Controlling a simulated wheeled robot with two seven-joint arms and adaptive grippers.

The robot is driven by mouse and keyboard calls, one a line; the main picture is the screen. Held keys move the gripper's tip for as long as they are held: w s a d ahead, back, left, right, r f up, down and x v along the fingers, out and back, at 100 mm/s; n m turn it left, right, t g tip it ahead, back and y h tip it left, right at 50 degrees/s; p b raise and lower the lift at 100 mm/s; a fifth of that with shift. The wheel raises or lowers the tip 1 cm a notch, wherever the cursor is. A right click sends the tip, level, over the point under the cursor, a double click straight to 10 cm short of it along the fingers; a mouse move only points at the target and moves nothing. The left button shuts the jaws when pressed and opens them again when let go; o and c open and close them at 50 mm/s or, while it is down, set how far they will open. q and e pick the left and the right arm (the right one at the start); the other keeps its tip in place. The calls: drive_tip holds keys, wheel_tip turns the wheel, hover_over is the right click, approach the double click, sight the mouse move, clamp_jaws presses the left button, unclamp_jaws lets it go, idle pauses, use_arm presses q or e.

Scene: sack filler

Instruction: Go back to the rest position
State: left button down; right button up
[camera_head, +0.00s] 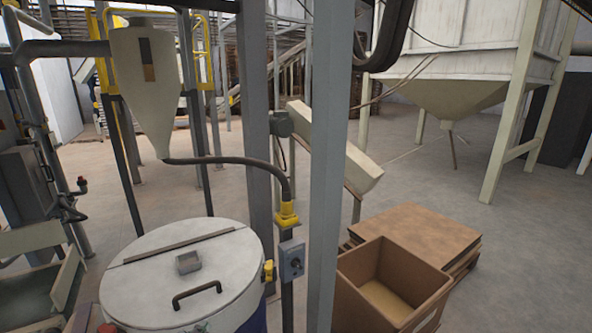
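Neither of my grippers shows in the head view, and no arm of mine can be made out. The task names no object. In front of me stands a drum with a white lid (150,262), which has a dark handle (197,295) and a small grey block on top. A small grey switch box (291,259) is mounted right of the drum, on a thin post.
Two grey steel columns stand close ahead, the nearer one (330,150) right of centre. An open cardboard box (358,300) sits at lower right, by a pallet stack (415,238). A cone hopper (147,80) hangs at left. The floor (520,260) at right is clear.

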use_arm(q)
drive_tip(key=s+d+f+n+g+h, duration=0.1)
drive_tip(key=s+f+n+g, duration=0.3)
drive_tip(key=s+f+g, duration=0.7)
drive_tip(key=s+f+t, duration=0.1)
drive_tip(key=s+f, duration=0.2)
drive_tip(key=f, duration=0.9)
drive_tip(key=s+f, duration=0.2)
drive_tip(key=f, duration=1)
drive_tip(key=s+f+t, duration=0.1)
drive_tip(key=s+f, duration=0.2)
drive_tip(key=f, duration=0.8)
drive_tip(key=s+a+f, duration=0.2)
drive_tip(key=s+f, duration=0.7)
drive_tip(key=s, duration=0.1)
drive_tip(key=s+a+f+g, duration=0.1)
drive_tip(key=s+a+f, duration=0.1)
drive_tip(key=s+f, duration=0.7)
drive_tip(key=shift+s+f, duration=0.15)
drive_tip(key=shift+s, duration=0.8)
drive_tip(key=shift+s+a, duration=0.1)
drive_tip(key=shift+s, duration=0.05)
